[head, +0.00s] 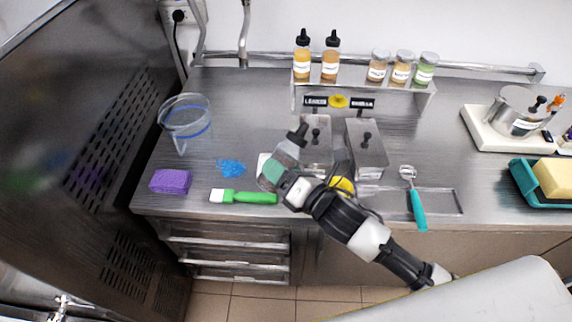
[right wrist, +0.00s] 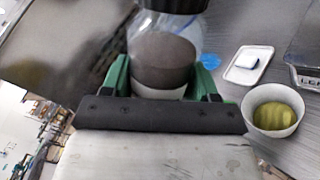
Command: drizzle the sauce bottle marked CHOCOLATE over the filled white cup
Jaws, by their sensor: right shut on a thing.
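My right gripper (head: 273,172), with green fingers, is shut on a clear sauce bottle (head: 287,152) with a black cap and nozzle. In the head view the bottle tilts, nozzle up and slightly right. In the right wrist view the bottle (right wrist: 165,55) shows dark brown contents between the fingers; no marking is readable. The white cup (right wrist: 273,110), holding a yellow-green filling, stands upright on the counter right of the gripper in the right wrist view, apart from the bottle. In the head view I cannot make the cup out clearly near my arm. My left gripper is not in view.
Two bottles (head: 330,62) and several jars (head: 402,68) stand on the rear shelf. Metal bins (head: 366,150) sit behind my arm. A white dish (right wrist: 248,64), green brush (head: 245,197), purple sponge (head: 171,181) and clear pitcher (head: 186,120) lie around. A teal-handled scoop (head: 417,207) is at right.

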